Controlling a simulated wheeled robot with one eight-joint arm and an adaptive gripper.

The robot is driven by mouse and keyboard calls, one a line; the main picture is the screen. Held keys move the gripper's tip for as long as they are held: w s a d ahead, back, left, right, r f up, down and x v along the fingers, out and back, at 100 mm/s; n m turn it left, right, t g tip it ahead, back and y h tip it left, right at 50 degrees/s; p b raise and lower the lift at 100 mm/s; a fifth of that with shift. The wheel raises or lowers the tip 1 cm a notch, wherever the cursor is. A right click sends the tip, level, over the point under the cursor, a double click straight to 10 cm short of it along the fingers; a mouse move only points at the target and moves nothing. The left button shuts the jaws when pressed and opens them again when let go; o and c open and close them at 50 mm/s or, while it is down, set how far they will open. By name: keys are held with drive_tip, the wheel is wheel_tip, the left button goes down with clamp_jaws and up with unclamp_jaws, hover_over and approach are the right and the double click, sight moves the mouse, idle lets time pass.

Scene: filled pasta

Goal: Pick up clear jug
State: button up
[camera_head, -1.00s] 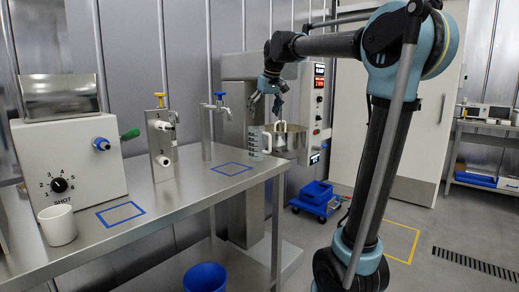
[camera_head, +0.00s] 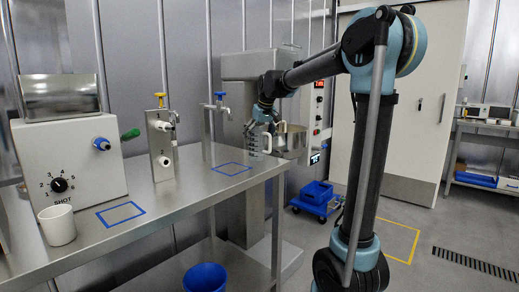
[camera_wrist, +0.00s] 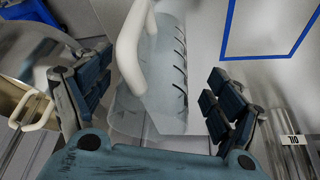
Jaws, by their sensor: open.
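The clear jug (camera_head: 254,142) stands upright at the far right end of the steel table, with graduation marks and a white handle. In the wrist view the clear jug (camera_wrist: 170,75) lies between my open fingers, its white handle (camera_wrist: 128,55) toward the left finger. My gripper (camera_wrist: 155,88) is open, with a finger on each side of the jug and visible gaps. In the head view my gripper (camera_head: 262,116) is just above the jug and overlaps its top. I cannot tell whether any finger touches it.
A steel mixer bowl (camera_head: 296,145) with pale handles is close beside the jug, left in the wrist view. Dispensing taps (camera_head: 219,100) stand at the table's back. A blue-outlined square (camera_head: 231,169) on the table is empty. A white mug (camera_head: 57,226) stands farther left.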

sight(258, 145)
drive_tip(key=shift+x, duration=2.3)
drive_tip(key=shift+d, duration=0.2)
drive_tip(key=c, duration=1.2)
